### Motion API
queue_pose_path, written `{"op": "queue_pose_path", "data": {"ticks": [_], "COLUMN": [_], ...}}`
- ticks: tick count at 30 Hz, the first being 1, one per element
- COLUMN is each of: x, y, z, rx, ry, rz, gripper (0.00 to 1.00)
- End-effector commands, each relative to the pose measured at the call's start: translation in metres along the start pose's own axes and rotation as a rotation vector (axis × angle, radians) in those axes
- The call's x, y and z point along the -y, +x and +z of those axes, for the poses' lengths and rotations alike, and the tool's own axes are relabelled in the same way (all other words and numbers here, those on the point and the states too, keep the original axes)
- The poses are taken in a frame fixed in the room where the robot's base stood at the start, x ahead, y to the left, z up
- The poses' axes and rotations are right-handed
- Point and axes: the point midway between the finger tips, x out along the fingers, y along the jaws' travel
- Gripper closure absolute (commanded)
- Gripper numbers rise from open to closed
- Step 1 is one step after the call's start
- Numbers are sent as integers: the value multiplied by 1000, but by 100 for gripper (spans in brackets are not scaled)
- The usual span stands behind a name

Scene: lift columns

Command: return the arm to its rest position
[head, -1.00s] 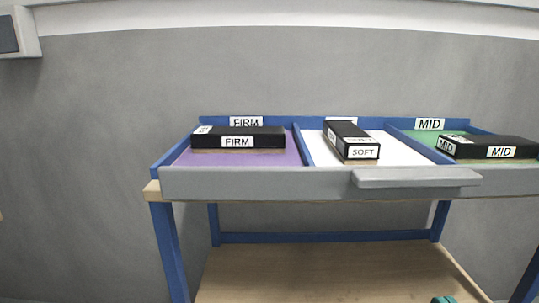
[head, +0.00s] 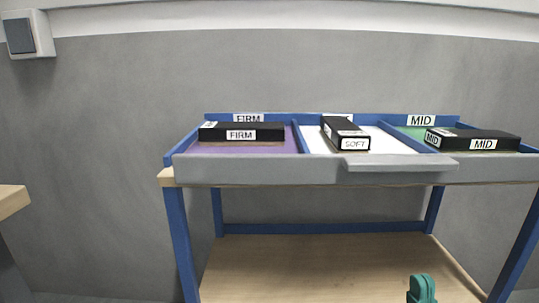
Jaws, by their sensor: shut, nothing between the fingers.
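My gripper (head: 421,288) shows as teal fingertips at the bottom edge of the head view, right of the middle. The fingers are together, with nothing seen between them. It appears in front of the rack's lower shelf, well below the tray. The rest of my arm is out of view.
A blue-framed rack holds a grey-fronted tray (head: 255,172) with three compartments. Black boxes labelled FIRM (head: 262,132), SOFT (head: 345,132) and MID (head: 478,140) lie in the purple, white and green ones. The lower wooden shelf (head: 310,265) looks bare. A wooden table corner (head: 12,200) stands at left.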

Motion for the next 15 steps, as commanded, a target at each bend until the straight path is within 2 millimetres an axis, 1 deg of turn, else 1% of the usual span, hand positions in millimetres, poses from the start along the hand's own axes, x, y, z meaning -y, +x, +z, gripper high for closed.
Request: {"op": "queue_pose_path", "data": {"ticks": [5,8,9,11,14,15], "x": [-2,-4,-6,-8,-11,-13], "y": [-10,-25,-33,-48,-77,-90], "z": [29,52,62,75,93,98], "rx": [216,390,470,590,790,869], "ry": [-3,-5,-5,-4,-3,-3], "rz": [-18,-30,-35,-40,-47,-49], "gripper": [100,100,100,100,100,100]}}
